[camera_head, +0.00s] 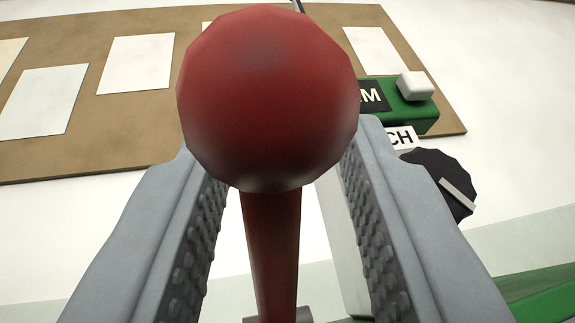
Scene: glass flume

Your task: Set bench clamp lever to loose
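The lever is a red rod (272,245) with a large red ball knob (266,100) on top, close to the camera. My gripper (272,165) is open, with one grey ridged finger on each side of the rod, just below the knob. A gap shows between the rod and each finger. The lever's base is mostly cut off at the bottom edge, where a small dark grey piece shows. No label for the loose position is readable.
A brown board (150,90) with several blank pale sheets is behind. A green surface (540,290) fills the lower right.

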